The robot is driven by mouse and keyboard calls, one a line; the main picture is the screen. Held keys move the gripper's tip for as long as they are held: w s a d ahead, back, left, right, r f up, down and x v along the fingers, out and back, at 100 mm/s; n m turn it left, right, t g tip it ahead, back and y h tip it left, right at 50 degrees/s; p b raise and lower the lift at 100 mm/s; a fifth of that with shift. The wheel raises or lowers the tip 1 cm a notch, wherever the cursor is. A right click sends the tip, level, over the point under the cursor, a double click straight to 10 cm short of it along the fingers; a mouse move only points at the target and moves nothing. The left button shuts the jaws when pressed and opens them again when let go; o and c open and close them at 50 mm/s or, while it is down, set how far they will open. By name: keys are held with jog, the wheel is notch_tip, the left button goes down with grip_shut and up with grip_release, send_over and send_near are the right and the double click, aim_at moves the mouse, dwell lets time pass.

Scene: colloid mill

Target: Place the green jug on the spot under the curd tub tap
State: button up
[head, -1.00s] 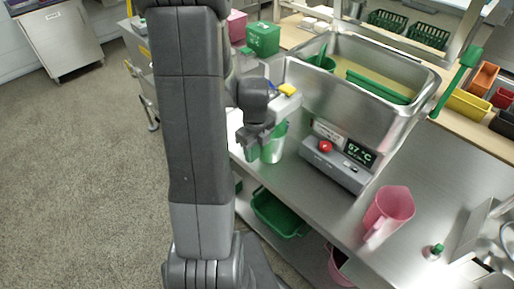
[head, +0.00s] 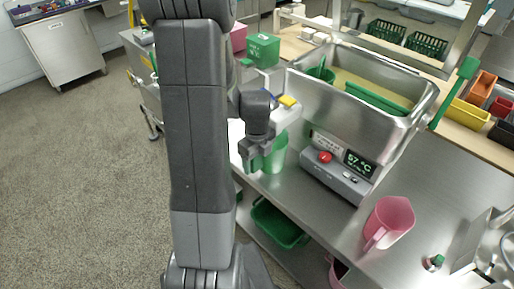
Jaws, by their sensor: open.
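The green jug (head: 275,156) stands upright on the steel bench, close to the left side of the curd tub (head: 395,122). My gripper (head: 254,160) is open at the jug's left side; I cannot tell whether its fingers touch the jug. The tub is a steel vat with pale yellow liquid and a control panel reading 57 °C on its front. I cannot make out the tap or the spot under it; my arm and the jug cover part of that side.
A pink jug (head: 389,222) stands on the bench (head: 320,213) right of the panel. A green tub (head: 279,222) sits on the shelf below. A green box (head: 263,49) stands behind. Green baskets (head: 428,42) and coloured bins (head: 466,110) are at the back right.

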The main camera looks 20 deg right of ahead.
notch_tip(320, 180, up, 12)
jog(key=shift+f, duration=0.15)
